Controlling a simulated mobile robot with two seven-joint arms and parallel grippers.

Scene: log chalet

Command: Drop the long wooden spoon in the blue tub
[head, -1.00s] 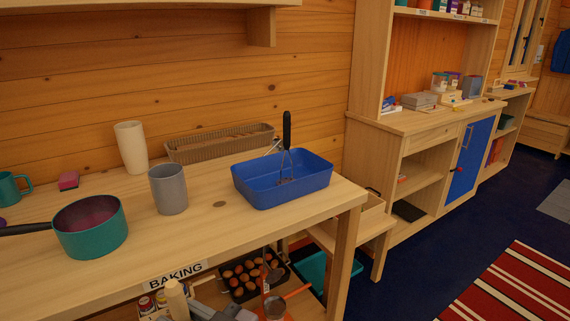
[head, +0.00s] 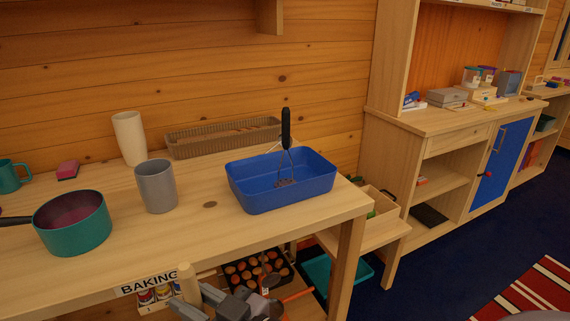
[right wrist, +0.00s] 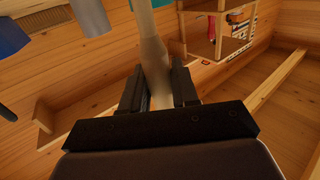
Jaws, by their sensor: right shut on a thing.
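The blue tub (head: 262,200) stands on the wooden worktop near its right end. A masher with a black handle (head: 286,128) stands in it. My right gripper (head: 212,298) is low at the front edge of the worktop, left of and below the tub. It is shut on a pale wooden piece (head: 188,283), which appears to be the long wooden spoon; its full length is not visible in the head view. In the right wrist view, the pale shaft (right wrist: 153,55) runs up from between the jaws (right wrist: 157,88). My left gripper is not in view.
A grey cup (head: 156,188), a teal pan (head: 73,225), a cream cup (head: 129,138) and a long basket (head: 222,137) stand on the worktop (head: 205,232). A muffin tray (head: 257,272) is below. Bare wood lies between grey cup and tub.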

